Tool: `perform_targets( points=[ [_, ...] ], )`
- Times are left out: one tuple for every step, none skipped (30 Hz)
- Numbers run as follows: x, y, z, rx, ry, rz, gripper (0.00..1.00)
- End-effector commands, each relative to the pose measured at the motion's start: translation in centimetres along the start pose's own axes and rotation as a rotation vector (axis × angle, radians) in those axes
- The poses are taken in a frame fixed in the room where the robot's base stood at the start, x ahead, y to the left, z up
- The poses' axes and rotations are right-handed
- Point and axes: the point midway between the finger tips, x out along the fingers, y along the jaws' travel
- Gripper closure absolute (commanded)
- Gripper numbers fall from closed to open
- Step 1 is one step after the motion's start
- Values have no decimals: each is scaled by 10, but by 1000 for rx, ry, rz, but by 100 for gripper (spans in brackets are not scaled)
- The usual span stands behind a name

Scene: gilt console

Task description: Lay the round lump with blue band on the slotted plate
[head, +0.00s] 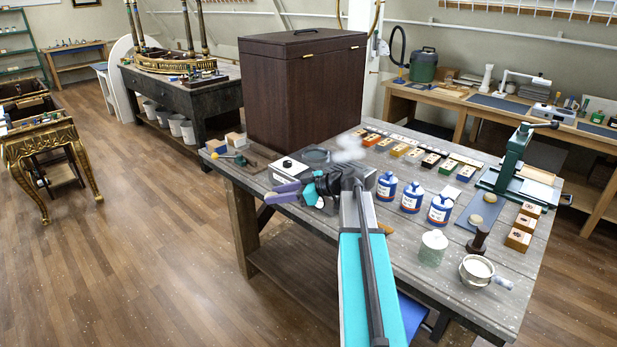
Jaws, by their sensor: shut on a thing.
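My gripper (283,194), with purple fingers, points left over the table's left part, at the end of my dark wrist. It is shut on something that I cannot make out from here. Two tan round lumps, a farther one (490,197) and a nearer one (475,220), lie on a flat blue-grey plate (462,213) at the table's right. I cannot make out a blue band on either lump, or slots in this plate. My gripper is well to the left of them. My arm hides part of the table's middle.
Blue-and-white jars (411,197) stand between my arm and the plate. A dark post (479,240), a glass jar (432,248) and a metal pan (477,270) are near the front. A green press (514,160) stands behind the plate. A tall brown cabinet (300,90) rises behind my wrist.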

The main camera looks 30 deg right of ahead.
Motion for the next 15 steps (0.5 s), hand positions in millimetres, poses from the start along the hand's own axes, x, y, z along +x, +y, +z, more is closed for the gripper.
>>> perform_targets(
  points=[
    [13, -23, 3, -6, 0, -21, 85],
    [20, -33, 4, -10, 0, -32, 85],
    [28, -46, 6, -16, 0, -44, 85],
    [35, -56, 8, -20, 0, -55, 85],
    [41, -66, 9, -24, -1, -65, 85],
    [50, -79, 12, -30, -1, -78, 85],
    [56, -90, 15, -35, -1, -89, 85],
    [62, -99, 18, -39, -1, -99, 85],
    [70, -113, 23, -44, -2, -113, 85],
    [76, -124, 27, -48, -2, -124, 85],
    [82, -134, 32, -52, -2, -134, 85],
    [90, -147, 39, -58, -3, -147, 85],
    [96, -156, 44, -62, -3, -156, 85],
    [101, -162, 49, -65, -3, -163, 85],
    [106, -170, 55, -69, -3, -171, 85]
  ],
)
